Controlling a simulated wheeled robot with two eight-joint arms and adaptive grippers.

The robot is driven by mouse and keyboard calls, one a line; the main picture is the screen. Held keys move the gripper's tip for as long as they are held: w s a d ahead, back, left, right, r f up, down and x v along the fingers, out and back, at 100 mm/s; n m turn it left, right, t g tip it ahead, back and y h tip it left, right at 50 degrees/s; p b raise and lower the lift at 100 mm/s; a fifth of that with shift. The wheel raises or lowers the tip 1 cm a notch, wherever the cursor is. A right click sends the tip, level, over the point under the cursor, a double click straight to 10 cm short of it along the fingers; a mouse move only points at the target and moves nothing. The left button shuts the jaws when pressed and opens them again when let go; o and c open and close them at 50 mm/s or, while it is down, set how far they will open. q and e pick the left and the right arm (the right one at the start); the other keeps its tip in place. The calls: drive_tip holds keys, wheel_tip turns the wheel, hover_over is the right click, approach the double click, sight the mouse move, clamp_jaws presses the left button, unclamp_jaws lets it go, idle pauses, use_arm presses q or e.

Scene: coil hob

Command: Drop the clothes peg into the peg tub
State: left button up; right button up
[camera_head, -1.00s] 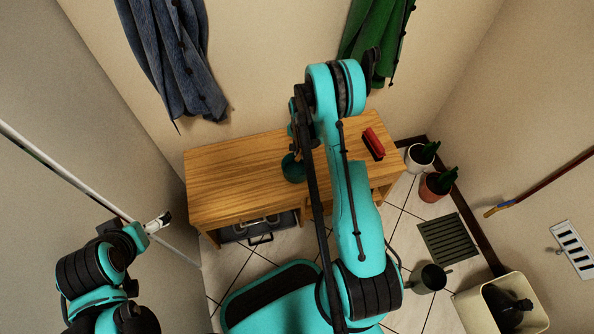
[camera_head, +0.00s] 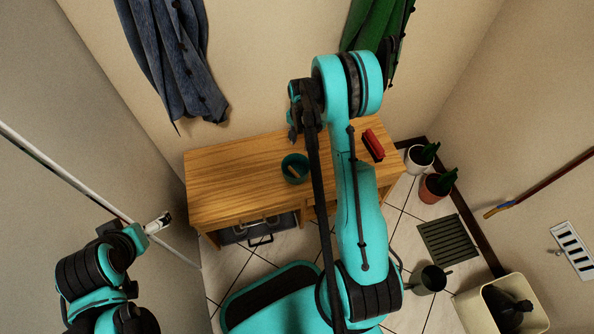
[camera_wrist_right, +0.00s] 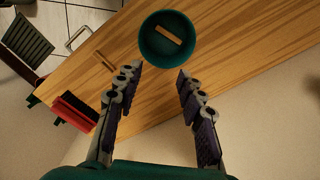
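The peg tub (camera_head: 304,178) is a round, dark teal tub standing upright on the wooden bench. A light wooden clothes peg (camera_head: 293,171) lies inside it; the peg also shows on the tub's floor in the right wrist view (camera_wrist_right: 169,35). My right gripper (camera_wrist_right: 159,70) is open, with nothing between its fingers. It is above the bench, apart from the tub, towards the wall side. My left gripper (camera_head: 160,222) is off to the left of the bench, far from the tub; its finger opening is too small to judge.
On the bench (camera_head: 225,175) lie a red-and-black brush (camera_head: 373,145) and, by a right gripper finger, a small wooden piece (camera_wrist_right: 105,60), partly hidden. Clothes hang above. Potted plants and a floor grate (camera_head: 447,239) are at right. The bench's left part is clear.

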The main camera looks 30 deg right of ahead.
drive_tip(key=shift+r, duration=2.4)
drive_tip(key=s+a+r+n+t, duration=0.2)
drive_tip(key=s+a+r+n, duration=0.15)
drive_tip(key=r, duration=0.45)
drive_tip(key=s+a+r+n+t, duration=0.1)
drive_tip(key=s+a+r+n, duration=0.15)
drive_tip(key=a+r, duration=0.4)
drive_tip(key=s+a+r+n+t, duration=0.2)
drive_tip(key=s+n, duration=0.1)
drive_tip(key=s, duration=0.3)
drive_tip(key=s+a+r+n+t, duration=0.2)
drive_tip(key=s+a+r+n, duration=0.1)
drive_tip(key=s, duration=0.4)
drive_tip(key=shift+a+r, duration=0.15)
drive_tip(key=shift+r, duration=0.2)
